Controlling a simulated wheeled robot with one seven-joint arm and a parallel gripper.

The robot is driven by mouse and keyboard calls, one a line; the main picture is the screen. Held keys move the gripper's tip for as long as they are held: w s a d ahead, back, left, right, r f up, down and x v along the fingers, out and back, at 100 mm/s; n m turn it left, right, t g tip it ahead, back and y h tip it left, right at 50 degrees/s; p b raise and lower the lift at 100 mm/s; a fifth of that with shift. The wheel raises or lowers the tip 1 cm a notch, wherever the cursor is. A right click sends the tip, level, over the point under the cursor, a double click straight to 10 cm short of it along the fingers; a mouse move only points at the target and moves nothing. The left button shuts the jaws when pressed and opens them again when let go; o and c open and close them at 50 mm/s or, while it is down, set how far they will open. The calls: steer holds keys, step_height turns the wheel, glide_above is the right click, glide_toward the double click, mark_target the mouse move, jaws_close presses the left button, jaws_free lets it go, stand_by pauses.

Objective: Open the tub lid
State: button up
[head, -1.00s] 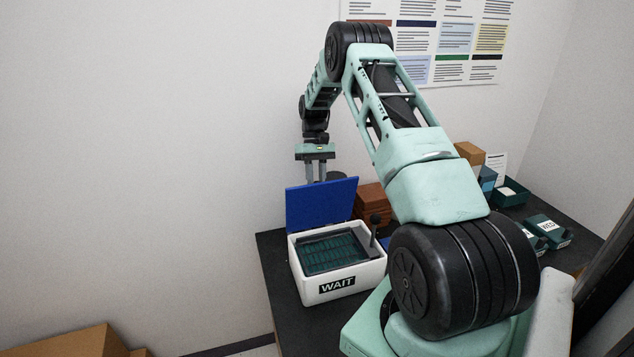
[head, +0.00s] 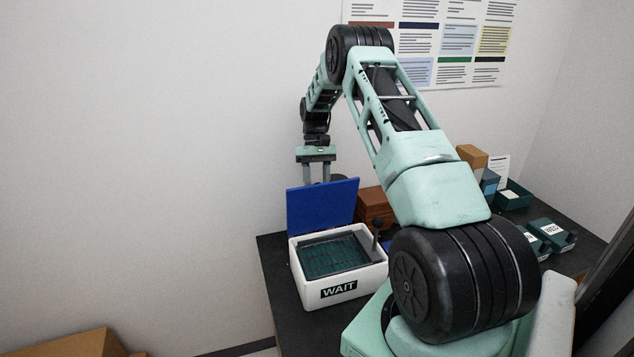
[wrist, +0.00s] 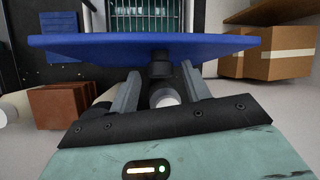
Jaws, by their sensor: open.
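The white tub (head: 340,291) with a "WAIT" label stands on the dark table. Its blue lid (head: 322,205) stands raised at the tub's back edge, so the tub is open and a dark green slotted rack (head: 335,254) shows inside. My gripper (head: 321,182) is above and behind the lid, its fingers pointing down and their tips hidden by it. In the wrist view the lid (wrist: 150,44) crosses the picture, and the fingers of my gripper (wrist: 160,84) are spread apart near it. Whether they touch the lid I cannot tell.
Red-brown boxes (head: 372,201) stand behind the tub on the right, and a dark knobbed stick (head: 377,229) rises at the tub's right side. Several boxes (head: 545,235) are farther right. My arm hangs over the table. Cardboard boxes (head: 65,344) are on the floor at the left.

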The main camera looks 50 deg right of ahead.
steer(key=b+v, duration=0.3)
steer(key=v, duration=0.4)
steer(key=shift+r, duration=0.2)
steer(key=shift+d, duration=0.1)
steer(key=w+a+r+n+b, duration=0.1)
steer(key=a+n, duration=0.1)
steer(key=a, duration=0.8)
steer(key=w+a+r+n+b, duration=0.1)
steer(key=w+a, duration=0.1)
steer(key=a, duration=0.7)
steer(key=s+a+n+t+h+b, duration=0.1)
steer(key=s+a, duration=0.2)
steer(key=a, duration=0.6)
steer(key=s+a+n+h+b, duration=0.1)
steer(key=s+a+n, duration=0.15)
steer(key=a, duration=0.55)
steer(key=s+a+f+n+t+b, duration=0.1)
steer(key=s+a+n+b, duration=0.1)
steer(key=s+a, duration=1.1)
steer(key=s+a+f+n+t+b, duration=0.1)
steer(key=s+f+n, duration=0.2)
steer(key=s, duration=1.2)
steer(key=shift+f+t+h, duration=0.3)
steer(key=shift+f+h, duration=0.1)
steer(key=shift+f, duration=0.15)
